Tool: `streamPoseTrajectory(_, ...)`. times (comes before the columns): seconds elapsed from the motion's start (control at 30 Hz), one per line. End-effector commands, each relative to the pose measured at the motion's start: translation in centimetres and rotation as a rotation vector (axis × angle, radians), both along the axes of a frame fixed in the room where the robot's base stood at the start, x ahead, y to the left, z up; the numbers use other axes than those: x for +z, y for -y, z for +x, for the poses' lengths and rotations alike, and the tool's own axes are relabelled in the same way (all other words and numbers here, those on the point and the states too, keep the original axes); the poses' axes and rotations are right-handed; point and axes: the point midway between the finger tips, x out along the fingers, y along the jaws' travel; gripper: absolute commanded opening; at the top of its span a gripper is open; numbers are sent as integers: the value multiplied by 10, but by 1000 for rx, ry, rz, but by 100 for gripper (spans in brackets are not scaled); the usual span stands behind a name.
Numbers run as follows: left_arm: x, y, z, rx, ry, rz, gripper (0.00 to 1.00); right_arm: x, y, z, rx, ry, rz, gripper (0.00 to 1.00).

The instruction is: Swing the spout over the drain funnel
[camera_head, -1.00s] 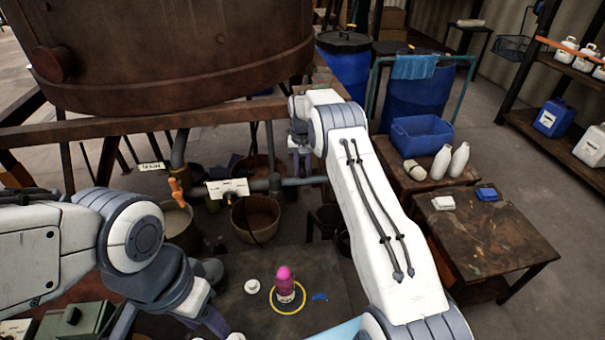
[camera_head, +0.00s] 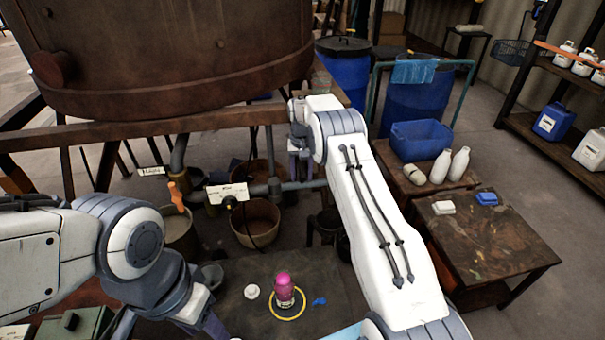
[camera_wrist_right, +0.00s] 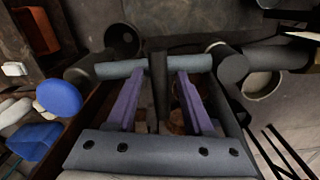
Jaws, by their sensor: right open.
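The grey pipework under the rusty vat has a horizontal pipe (camera_head: 308,184), seemingly the spout, running right toward my right gripper (camera_head: 300,165). In the right wrist view this gripper (camera_wrist_right: 160,75) is open. Its purple fingers stand either side of a dark upright bar (camera_wrist_right: 158,95), apart from it, with a grey pipe (camera_wrist_right: 112,69) crossing at the fingertips. My left gripper (camera_head: 212,323) is low in the head view, mostly hidden by its own wrist; its jaws cannot be made out. A grey cup-like vessel (camera_head: 211,272) beside the left wrist may be the funnel; I cannot tell.
The rusty vat (camera_head: 170,60) and its beam (camera_head: 100,130) stand above the pipes. An orange-handled valve (camera_head: 176,197) and buckets (camera_head: 256,222) sit below. A pink-topped bottle (camera_head: 284,287) stands inside a yellow ring. A work table (camera_head: 490,250) is at right.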

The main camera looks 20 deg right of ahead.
Motion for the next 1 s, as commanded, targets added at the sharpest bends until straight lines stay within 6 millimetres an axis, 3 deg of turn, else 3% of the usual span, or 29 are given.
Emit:
streamPoseTrajectory(0.17, -7, 0, 0, 0, 0, 0, 50, 22, 0, 1, 0, 4, -1, 52)
streamPoseTrajectory(0.53, -14, 0, 0, 0, 0, 0, 50, 90, 1, 1, -2, 6, -1, 52)
streamPoseTrajectory(0.7, -15, 0, 0, 0, 0, 0, 50, 103, 1, 0, -2, 4, -1, 52)
streamPoseTrajectory(1.0, -15, 0, 0, 0, 0, 0, 50, 104, 1, 0, -2, 3, -1, 52)
